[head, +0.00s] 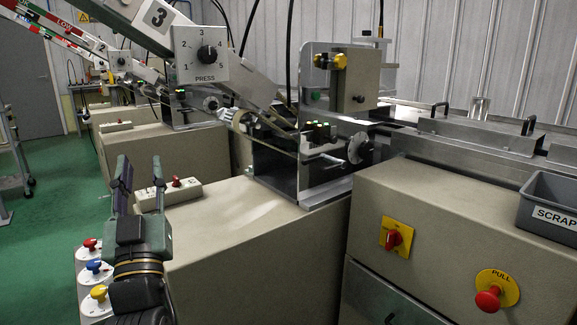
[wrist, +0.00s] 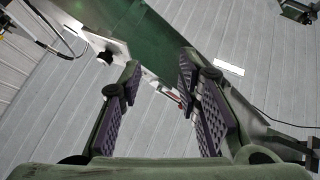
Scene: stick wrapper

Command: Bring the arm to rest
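My gripper (head: 140,172) points upward at the left of the head view, beside the beige machine cabinet. Its two fingers stand apart with nothing seen between them. In the wrist view my gripper (wrist: 156,78) also shows as open, with the ridged purple-grey pads facing each other across an empty gap. Behind the fingers in that view are a green sloping beam (wrist: 110,25) and grey wall panels.
Red, blue and yellow buttons (head: 95,270) sit just left of my arm. A small box with a red button (head: 176,182) lies on the cabinet (head: 250,240) behind my gripper. A grey scrap bin (head: 550,200), yellow-backed red switch (head: 395,236) and pull knob (head: 492,295) are at right.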

